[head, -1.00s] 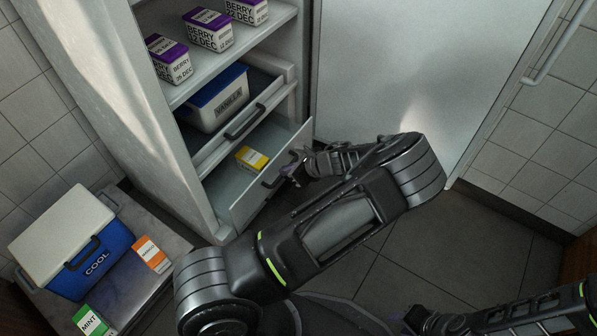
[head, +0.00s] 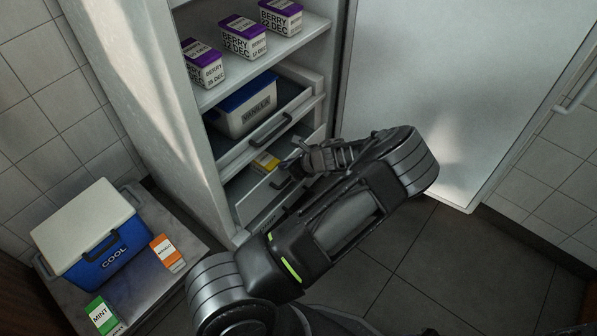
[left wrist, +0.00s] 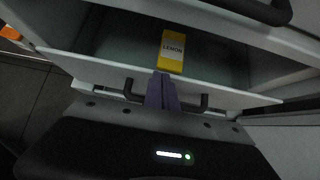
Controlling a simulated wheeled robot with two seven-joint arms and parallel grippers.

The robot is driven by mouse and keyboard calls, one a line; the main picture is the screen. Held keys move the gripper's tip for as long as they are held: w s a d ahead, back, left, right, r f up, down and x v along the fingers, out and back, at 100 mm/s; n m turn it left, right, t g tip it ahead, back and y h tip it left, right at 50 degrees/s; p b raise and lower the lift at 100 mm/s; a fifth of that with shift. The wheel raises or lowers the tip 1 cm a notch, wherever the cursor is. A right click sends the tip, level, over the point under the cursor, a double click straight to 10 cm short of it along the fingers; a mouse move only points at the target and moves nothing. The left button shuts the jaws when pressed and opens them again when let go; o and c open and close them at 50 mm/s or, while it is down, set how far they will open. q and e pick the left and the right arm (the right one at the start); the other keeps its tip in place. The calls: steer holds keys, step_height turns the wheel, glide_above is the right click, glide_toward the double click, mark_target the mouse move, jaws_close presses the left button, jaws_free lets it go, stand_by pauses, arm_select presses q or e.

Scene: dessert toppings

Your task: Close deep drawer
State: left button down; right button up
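The deep drawer (head: 258,202) is the lowest drawer in the open white cabinet. It stands partly pulled out, with a yellow lemon tub (head: 264,162) inside; the tub also shows in the left wrist view (left wrist: 172,50). Its dark bar handle (left wrist: 204,103) is on the front panel. My left gripper (head: 288,164) is at the drawer front. In the left wrist view its purple-grey fingers (left wrist: 162,88) are together, across the middle of the handle and reaching to the panel's top edge. They hide the handle's middle; firm contact is hard to tell. My right gripper is out of view.
Above is another drawer, partly out, holding a blue-lidded vanilla tub (head: 246,104). Berry tubs (head: 243,38) stand on the shelf above. A blue cool box (head: 92,240), an orange-labelled tub (head: 166,252) and a mint tub (head: 102,316) stand at left. The white door (head: 440,90) is open at right.

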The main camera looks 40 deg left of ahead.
arm_select(q)
steer(key=a, duration=0.7)
steer(key=shift+s, duration=0.1)
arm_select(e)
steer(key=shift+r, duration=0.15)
arm_select(q)
steer(key=shift+a, duration=0.1)
